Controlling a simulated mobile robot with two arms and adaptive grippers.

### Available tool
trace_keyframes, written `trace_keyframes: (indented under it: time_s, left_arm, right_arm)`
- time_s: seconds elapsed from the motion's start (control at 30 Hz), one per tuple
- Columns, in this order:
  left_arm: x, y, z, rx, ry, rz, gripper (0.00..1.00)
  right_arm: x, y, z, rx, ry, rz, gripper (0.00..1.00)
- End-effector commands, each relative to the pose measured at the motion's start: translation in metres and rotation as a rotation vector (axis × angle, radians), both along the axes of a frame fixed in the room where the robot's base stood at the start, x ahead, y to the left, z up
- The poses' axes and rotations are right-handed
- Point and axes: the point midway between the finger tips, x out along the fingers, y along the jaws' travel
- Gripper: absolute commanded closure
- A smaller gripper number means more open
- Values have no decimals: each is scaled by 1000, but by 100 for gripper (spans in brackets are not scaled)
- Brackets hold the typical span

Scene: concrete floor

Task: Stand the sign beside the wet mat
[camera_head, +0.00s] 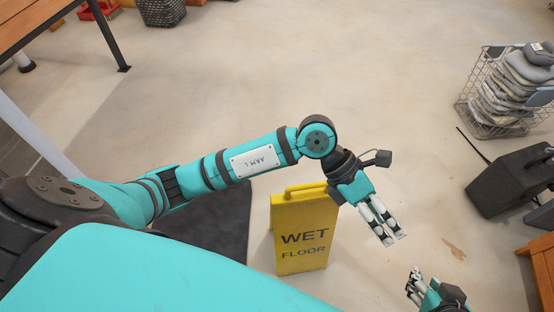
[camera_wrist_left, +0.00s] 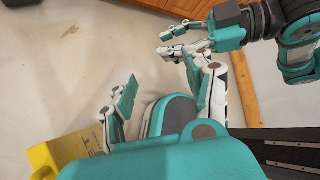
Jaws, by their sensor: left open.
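The yellow WET FLOOR sign (camera_head: 301,238) stands upright on the floor in the head view, with a handle on its top edge. The dark mat (camera_head: 232,222) lies to its left, partly hidden by my left arm and body. My left gripper (camera_head: 391,240) is open and empty, to the right of the sign and apart from it. In the left wrist view its fingers (camera_wrist_left: 157,84) are spread, and part of the yellow sign (camera_wrist_left: 70,150) shows at lower left. My right gripper (camera_head: 409,284) is lower right in the head view, its fingers apart and empty.
A wire basket (camera_head: 482,122) of grey folded items stands at the upper right, with a black box (camera_head: 507,180) below it. A wooden table (camera_head: 35,22) is at the upper left.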

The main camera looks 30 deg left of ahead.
Motion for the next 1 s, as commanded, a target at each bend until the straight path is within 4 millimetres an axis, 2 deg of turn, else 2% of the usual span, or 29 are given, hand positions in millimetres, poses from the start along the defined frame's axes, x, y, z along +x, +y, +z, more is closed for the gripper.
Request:
trace_keyframes:
  time_s: [0.03, 0.07, 0.1, 0.17, 0.2, 0.23, 0.27, 0.3, 0.33, 0.37, 0.43, 0.47, 0.5, 0.53, 0.6, 0.67, 0.7, 0.73, 0.77, 0.8, 0.9, 1.0]
  left_arm:
    - [-12, -25, 36, -227, 74, 54, 46]
    - [-14, -33, 60, -356, 118, 96, 46]
    - [-12, -39, 92, -525, 184, 164, 46]
    - [-2, -34, 136, -762, 291, 285, 46]
    - [10, -22, 160, -909, 370, 380, 46]
    - [20, -10, 175, -1014, 431, 457, 46]
    - [32, 5, 186, -1113, 496, 541, 46]
    - [48, 29, 194, -1232, 586, 661, 46]
    - [60, 48, 196, -1315, 657, 755, 46]
    - [71, 68, 193, -1389, 729, 855, 46]
    - [92, 117, 170, -1529, 907, 1104, 46]
    - [97, 136, 154, -1572, 987, 1218, 46]
    - [100, 161, 129, -1617, 1096, 1373, 46]
    - [99, 177, 107, -1635, 1180, 1492, 46]
    - [84, 206, 54, -1635, 1374, 1764, 46]
    - [62, 221, 11, -1588, 1529, 1977, 46]
    - [45, 227, -12, -1539, 1620, 2103, 46]
    - [31, 229, -28, -1497, 1683, 2186, 46]
    - [18, 230, -41, 1400, -1676, -2177, 46]
    - [2, 231, -55, 1284, -1663, -2161, 46]
    - [-28, 230, -76, 1090, -1643, -2132, 46]
    - [-42, 228, -84, 1007, -1635, -2118, 46]
  right_arm:
    - [0, 0, 0, 0, 0, 0, 69]
    - [0, 0, 0, 0, -1, 0, 69]
    - [0, 0, 0, 0, -1, 0, 69]
    - [0, 0, 0, 0, -1, 0, 69]
    - [0, 0, 0, 0, -1, 0, 69]
    - [0, 0, 0, 0, -1, 0, 69]
    - [0, 0, 0, 0, -2, 0, 69]
    - [0, 0, 1, 0, -2, 0, 69]
    - [0, 0, 1, 1, -2, 1, 69]
    - [0, 0, 1, 1, -2, 1, 69]
    - [0, 0, 1, 1, -2, 1, 69]
    - [0, 0, 1, 1, -2, 1, 69]
    - [0, 0, 1, 1, -2, 1, 69]
    - [0, 0, 1, 1, -2, 1, 69]
    - [0, 0, 1, 1, -3, 1, 69]
    - [0, 0, 1, 1, -3, 1, 69]
    - [0, 0, 1, 1, -3, 1, 69]
    - [0, 0, 1, 1, -3, 1, 69]
    - [0, 0, 1, 1, -3, 1, 69]
    - [0, 0, 1, 1, -3, 1, 69]
    - [0, 0, 1, 1, -3, 1, 69]
    - [0, 0, 1, 1, -2, 1, 69]
